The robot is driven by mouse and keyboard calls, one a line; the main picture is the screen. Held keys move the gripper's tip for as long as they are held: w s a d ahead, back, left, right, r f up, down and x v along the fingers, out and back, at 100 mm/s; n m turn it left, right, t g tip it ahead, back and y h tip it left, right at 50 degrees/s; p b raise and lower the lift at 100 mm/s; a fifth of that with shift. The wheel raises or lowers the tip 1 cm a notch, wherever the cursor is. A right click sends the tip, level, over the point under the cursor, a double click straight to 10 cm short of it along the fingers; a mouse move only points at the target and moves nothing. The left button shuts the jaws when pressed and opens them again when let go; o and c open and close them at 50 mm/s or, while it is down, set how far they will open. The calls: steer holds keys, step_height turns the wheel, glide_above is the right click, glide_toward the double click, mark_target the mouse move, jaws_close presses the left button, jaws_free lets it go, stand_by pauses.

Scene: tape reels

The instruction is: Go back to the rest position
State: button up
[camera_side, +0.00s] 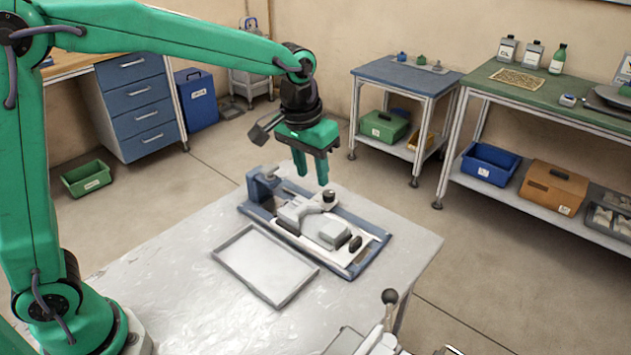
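My green gripper (311,178) hangs pointing down above the back part of a machine (330,228) on the table. Its two fingers are apart, and I see nothing between them. The machine has a blue base, a white-grey body, a round dark knob and a blue upright part at its left end. The fingertips look a little above the machine; the exact gap is hard to judge. I cannot make out a tape reel clearly in this view.
A shallow grey tray (265,265) lies on the pale worktable (180,258), left of the machine and apparently empty. A lever with a black ball knob (389,297) stands at the front edge. Benches, drawers and bins stand farther off. The table's left part is clear.

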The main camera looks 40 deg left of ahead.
steer(key=s+a+r+t, duration=0.2)
steer(key=s+a, duration=0.3)
steer(key=s, duration=0.5)
steer(key=s+a+r+t, duration=0.1)
steer(key=s+a, duration=0.5)
steer(key=s, duration=0.5)
steer(key=shift+s+r+t, duration=0.2)
steer(key=shift+r+t, duration=0.15)
steer(key=shift+t, duration=0.05)
